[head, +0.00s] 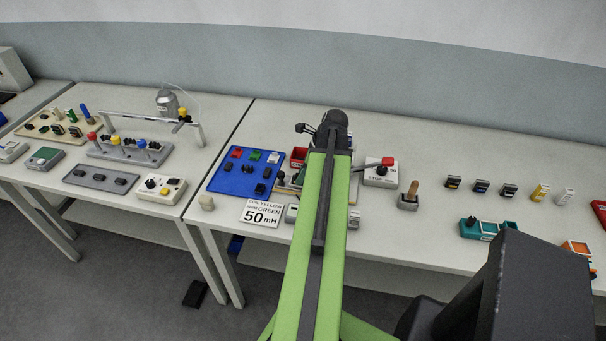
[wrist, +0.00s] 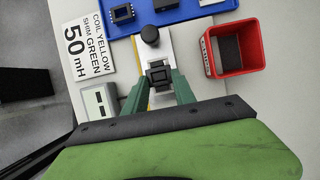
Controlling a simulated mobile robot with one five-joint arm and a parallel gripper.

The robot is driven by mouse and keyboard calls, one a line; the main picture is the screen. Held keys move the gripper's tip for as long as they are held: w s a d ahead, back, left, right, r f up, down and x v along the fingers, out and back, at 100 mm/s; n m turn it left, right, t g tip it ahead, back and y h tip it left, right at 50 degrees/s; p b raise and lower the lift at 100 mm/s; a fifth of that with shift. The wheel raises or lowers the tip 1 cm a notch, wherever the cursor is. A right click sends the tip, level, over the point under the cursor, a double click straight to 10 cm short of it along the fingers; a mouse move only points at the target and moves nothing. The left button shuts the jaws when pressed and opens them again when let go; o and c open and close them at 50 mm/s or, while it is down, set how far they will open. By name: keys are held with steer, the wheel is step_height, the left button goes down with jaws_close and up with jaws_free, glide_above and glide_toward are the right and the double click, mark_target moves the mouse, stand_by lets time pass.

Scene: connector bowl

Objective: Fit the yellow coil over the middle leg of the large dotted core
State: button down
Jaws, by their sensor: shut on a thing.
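My gripper (wrist: 160,78) shows in the wrist view with both green fingers closed on a small dark square piece (wrist: 160,75). I cannot tell whether it is the yellow coil or a core. The piece is over a pale plate, with a black knob (wrist: 150,35) just beyond it. A thin yellow strip shows beside the left finger. In the head view my arm hides the gripper and the piece. A blue tray (head: 228,184) holds red, green and white pieces and several dark ones. No dotted core can be made out.
A red open bin (wrist: 234,47) stands right of my gripper. A sign (head: 262,213) reading coil yellow, shim green, 50 mH lies left of it. A small grey meter (wrist: 98,101) is close to the left finger. A red-topped stop box (head: 381,174) stands right of my arm.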

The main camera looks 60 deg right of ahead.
steer(key=shift+f, duration=0.1)
steer(key=c, duration=0.9)
jaws_free()
steer(key=shift+c, duration=0.2)
steer(key=p+v, duration=1.6)
steer(key=v, duration=0.1)
steer(key=shift+s, duration=0.2)
